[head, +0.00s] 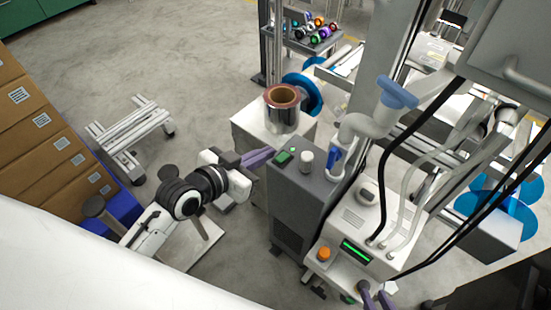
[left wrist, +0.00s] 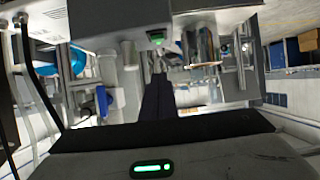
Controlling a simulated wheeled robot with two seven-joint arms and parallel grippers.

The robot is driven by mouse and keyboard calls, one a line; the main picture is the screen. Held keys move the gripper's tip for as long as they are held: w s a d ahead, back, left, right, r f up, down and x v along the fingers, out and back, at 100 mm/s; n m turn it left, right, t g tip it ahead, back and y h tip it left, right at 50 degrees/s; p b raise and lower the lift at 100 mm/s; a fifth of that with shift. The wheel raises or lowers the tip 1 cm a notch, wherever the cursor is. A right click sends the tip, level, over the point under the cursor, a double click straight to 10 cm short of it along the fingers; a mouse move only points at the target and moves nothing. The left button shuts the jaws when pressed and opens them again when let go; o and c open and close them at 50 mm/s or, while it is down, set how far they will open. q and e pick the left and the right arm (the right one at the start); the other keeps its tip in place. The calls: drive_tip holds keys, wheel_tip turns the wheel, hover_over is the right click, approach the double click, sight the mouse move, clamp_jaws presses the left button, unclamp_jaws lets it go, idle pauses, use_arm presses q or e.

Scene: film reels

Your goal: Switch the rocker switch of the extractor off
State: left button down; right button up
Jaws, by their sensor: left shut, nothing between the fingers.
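The extractor (head: 298,195) is a dark grey upright cabinet near the middle of the head view. A small green-lit rocker switch (head: 284,156) sits on its top at the left edge, beside a pale knob or cap. My left gripper (head: 270,153) is shut and empty, its purple fingertips close to the switch from the left. I cannot tell whether they touch it. In the left wrist view, the dark shut fingers (left wrist: 158,82) point towards the green switch (left wrist: 157,39). My right gripper (head: 377,294) shows at the bottom edge, its purple fingers apart with nothing seen between them.
A white machine (head: 362,235) with a green display and orange knob stands right of the extractor, with hoses above it. A film reel (head: 282,118) sits on a white cabinet behind. Brown boxes (head: 45,140) are stacked at the left. Floor is clear at the upper left.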

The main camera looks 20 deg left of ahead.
use_arm(q)
hover_over(283, 158)
drive_tip(key=s, duration=0.2)
drive_tip(key=shift+a+f+b, duration=0.2)
drive_tip(key=shift+f, duration=0.4)
drive_tip(key=shift+a+f+b, duration=0.15)
drive_tip(key=shift+f+b, duration=0.05)
drive_tip(key=shift+f, duration=0.35)
drive_tip(key=f, duration=0.2)
drive_tip(key=shift+s+a+f, duration=0.15)
drive_tip(key=shift+s+f, duration=0.2)
drive_tip(key=shift+s+f+b, duration=0.1)
drive_tip(key=shift+f+b, duration=0.25)
drive_tip(key=shift+f, duration=0.3)
